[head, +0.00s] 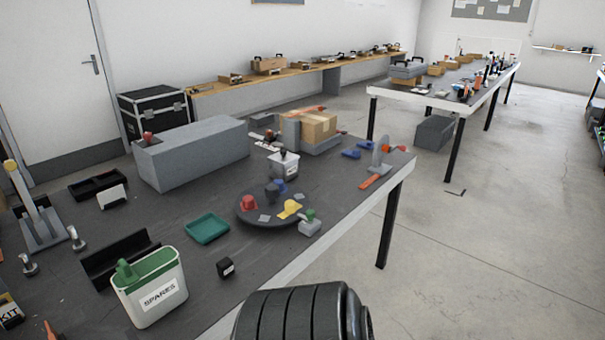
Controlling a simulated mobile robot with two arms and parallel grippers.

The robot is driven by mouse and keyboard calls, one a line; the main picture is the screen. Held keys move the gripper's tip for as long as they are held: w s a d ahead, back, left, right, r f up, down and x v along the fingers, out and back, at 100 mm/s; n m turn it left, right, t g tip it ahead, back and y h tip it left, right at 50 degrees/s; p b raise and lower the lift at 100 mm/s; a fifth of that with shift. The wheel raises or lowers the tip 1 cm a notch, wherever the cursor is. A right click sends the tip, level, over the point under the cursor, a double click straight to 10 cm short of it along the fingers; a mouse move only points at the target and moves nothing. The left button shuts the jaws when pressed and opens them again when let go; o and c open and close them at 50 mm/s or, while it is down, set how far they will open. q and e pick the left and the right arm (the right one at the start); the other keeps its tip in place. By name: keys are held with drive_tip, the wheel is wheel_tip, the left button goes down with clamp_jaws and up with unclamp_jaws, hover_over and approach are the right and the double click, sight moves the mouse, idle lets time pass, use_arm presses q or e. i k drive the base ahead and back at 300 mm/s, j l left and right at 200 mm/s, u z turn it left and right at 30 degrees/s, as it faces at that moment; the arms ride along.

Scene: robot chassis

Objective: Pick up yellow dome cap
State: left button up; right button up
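The yellow dome cap (290,207) sits on a dark round tray (246,217) on the near workbench. It is small in this view, with a flat yellow part spreading at its base. On the same tray are a red cap (249,203), a dark grey cap (272,193), a blue piece (280,186) and small flat grey pieces. Neither of my grippers shows in the head view. A black ribbed part of my own body fills the bottom centre, well in front of the tray.
A grey block with a green knob (310,224) stands close to the tray's right edge. A teal dish (207,229), a small black block (226,267) and a white SPARES bin (155,292) stand to the left. A grey bin (284,165) stands behind the tray.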

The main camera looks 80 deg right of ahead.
sight(290, 205)
drive_tip(key=z, duration=2.6)
